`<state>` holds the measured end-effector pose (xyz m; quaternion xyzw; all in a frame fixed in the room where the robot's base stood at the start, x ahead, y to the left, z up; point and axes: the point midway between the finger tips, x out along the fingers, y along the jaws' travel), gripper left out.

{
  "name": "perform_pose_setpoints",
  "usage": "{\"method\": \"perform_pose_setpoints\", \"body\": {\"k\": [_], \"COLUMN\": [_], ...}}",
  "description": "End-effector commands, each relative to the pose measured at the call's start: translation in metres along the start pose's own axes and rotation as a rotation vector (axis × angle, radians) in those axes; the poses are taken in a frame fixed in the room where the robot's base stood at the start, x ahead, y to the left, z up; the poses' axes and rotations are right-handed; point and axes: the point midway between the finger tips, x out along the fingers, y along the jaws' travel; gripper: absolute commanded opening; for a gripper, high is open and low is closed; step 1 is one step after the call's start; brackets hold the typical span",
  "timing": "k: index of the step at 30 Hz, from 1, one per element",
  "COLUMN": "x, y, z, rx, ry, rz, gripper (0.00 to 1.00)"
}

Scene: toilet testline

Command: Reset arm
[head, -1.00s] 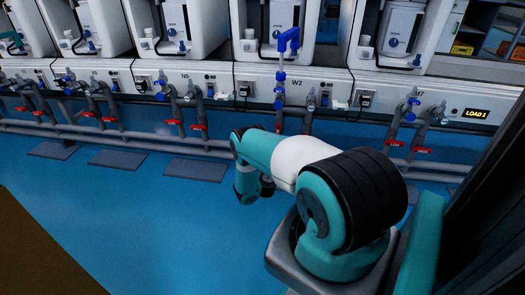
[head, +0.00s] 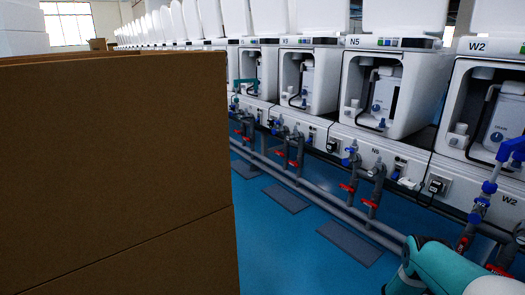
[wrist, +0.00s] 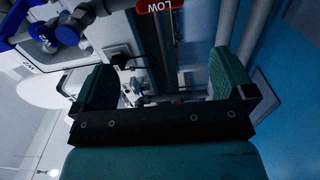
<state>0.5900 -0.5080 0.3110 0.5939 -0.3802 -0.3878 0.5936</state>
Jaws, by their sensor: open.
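My arm shows only at the lower right corner of the head view, in teal and white; its gripper end is out of that view. In the wrist view my gripper (wrist: 158,88) is open, its two teal fingers wide apart with nothing between them. Behind the fingers are grey pipes, a red tag marked LOW (wrist: 158,5) at the top and a blue valve (wrist: 62,32) at the upper left. I cannot tell how far the fingers are from these parts.
A large brown cardboard box (head: 115,180) fills the left of the head view. A row of white toilet test stations (head: 380,95) runs along the right, with grey pipes and red handles (head: 348,187) below. Blue floor (head: 275,250) lies clear between, with grey mats (head: 349,243).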

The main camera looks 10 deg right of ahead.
Motion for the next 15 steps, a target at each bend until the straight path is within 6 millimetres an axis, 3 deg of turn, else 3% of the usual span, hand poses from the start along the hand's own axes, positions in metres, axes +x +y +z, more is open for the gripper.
{"method": "perform_pose_setpoints", "body": {"k": [4, 8, 11, 15], "x": [0.016, 0.022, 0.010, -0.031], "y": [0.034, 0.079, 0.115, 0.166], "z": [-0.033, -0.085, -0.127, -0.183], "rx": [0.120, 0.302, 0.435, 0.578], "ry": [-0.026, -0.067, -0.091, -0.104], "rz": [-0.037, -0.149, -0.275, -0.485], "gripper": [1.00, 1.00, 1.00, 1.00]}}
